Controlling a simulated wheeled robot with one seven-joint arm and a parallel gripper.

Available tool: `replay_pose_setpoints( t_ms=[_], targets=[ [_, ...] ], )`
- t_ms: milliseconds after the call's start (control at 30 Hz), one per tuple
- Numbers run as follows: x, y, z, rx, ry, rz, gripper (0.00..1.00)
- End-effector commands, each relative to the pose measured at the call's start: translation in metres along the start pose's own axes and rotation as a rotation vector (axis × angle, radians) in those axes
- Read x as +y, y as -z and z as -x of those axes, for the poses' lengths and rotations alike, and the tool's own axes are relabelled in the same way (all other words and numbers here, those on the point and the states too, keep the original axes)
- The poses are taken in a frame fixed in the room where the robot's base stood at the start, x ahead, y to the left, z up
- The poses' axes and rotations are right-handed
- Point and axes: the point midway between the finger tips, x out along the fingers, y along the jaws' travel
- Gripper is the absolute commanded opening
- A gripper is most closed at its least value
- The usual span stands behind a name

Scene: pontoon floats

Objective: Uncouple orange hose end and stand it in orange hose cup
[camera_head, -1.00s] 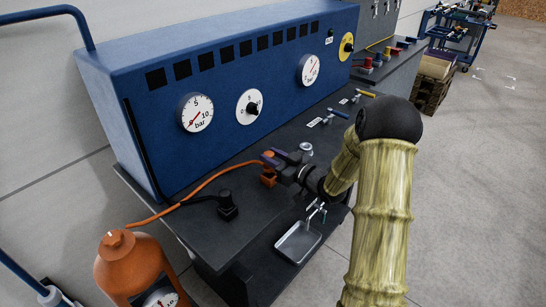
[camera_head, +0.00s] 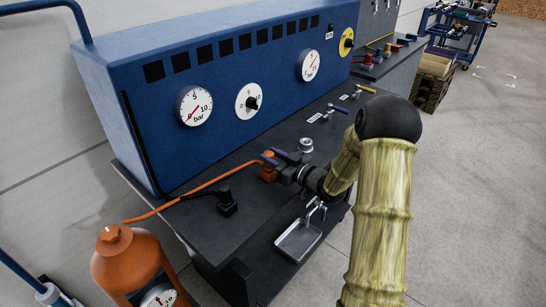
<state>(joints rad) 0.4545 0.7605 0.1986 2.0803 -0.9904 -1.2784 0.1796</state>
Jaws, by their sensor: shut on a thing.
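The orange hose (camera_head: 200,188) runs from the top of the orange tank (camera_head: 130,262) across the dark bench to an orange block (camera_head: 267,173) at my gripper. My gripper (camera_head: 270,159) is shut on the orange hose end at this block. The fingers and the wrist hide most of the hose end. I cannot tell whether the block is the orange hose cup or part of the coupling. A black fitting with a dark hose (camera_head: 227,203) stands on the bench to the left of my gripper.
The blue gauge panel (camera_head: 220,85) stands behind the bench (camera_head: 180,220). A round metal fitting (camera_head: 306,145) is just behind my gripper. Valves with blue (camera_head: 337,109) and yellow (camera_head: 366,89) handles lie farther right. A metal tray (camera_head: 298,241) hangs below a tap at the front edge.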

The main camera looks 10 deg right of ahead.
Motion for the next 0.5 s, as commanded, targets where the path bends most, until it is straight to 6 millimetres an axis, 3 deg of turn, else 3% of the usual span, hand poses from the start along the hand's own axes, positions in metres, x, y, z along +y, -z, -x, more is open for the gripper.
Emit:
replay_pose_setpoints(
  t_ms=[133,167,267,500],
  targets=[
    [0.0007,-0.0037,0.0004,0.001,-0.001,0.000,0.05],
    [0.0007,-0.0029,0.0004,0.001,-0.001,0.001,0.33],
    [0.0007,-0.0025,0.0004,0.001,-0.001,0.000,0.53],
    [0.0006,-0.0030,0.0005,0.000,-0.001,0.000,0.55]
  ],
)
